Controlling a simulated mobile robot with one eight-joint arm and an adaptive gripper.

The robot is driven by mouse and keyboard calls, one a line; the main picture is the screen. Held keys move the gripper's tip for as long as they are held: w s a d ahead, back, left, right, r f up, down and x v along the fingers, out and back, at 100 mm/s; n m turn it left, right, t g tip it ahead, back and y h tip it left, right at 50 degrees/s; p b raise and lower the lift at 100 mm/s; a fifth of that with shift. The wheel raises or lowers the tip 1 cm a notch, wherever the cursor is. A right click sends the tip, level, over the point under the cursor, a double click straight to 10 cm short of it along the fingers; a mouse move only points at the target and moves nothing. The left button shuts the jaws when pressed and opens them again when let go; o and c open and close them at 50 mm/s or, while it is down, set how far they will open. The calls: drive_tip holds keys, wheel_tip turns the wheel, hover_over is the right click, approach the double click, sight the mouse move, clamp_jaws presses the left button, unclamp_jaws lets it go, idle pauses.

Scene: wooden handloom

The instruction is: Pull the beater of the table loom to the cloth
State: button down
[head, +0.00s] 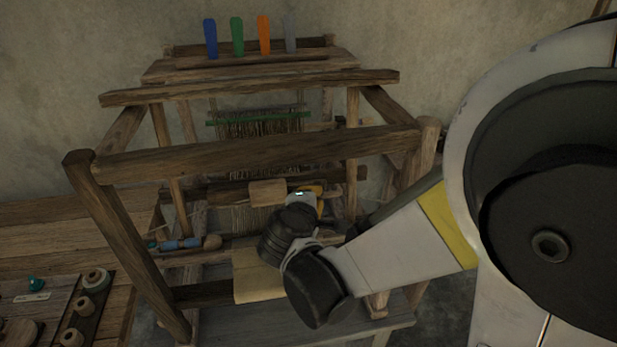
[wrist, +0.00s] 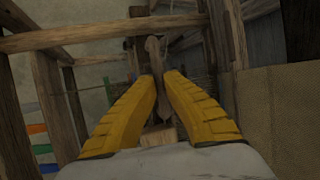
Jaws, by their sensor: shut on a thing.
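The beater (head: 225,194) is a dark wooden bar lying across the warp inside the wooden loom, with a pale wooden block (head: 267,192) at its middle. My gripper (head: 320,190) is at the beater's right part, partly hidden by my wrist. In the wrist view, its yellow fingers (wrist: 159,82) are closed on a wooden piece (wrist: 153,55), which seems to be part of the beater. The pale tan cloth (head: 260,279) is at the loom's front, below and nearer than the beater. Bare warp threads (head: 245,219) show between them. Woven cloth (wrist: 288,118) fills the right of the wrist view.
The loom's front top beam (head: 250,152) crosses above my gripper, and its left post (head: 125,240) stands nearer. A blue-wound shuttle (head: 183,244) lies at left. Several coloured paddles stand on top. A side table with spools (head: 97,280) is at lower left.

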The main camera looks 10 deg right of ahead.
drive_tip(key=shift+s, duration=0.3)
drive_tip(key=c, duration=1.4)
unclamp_jaws()
drive_tip(key=shift+w, duration=0.15)
drive_tip(key=v, duration=1.2)
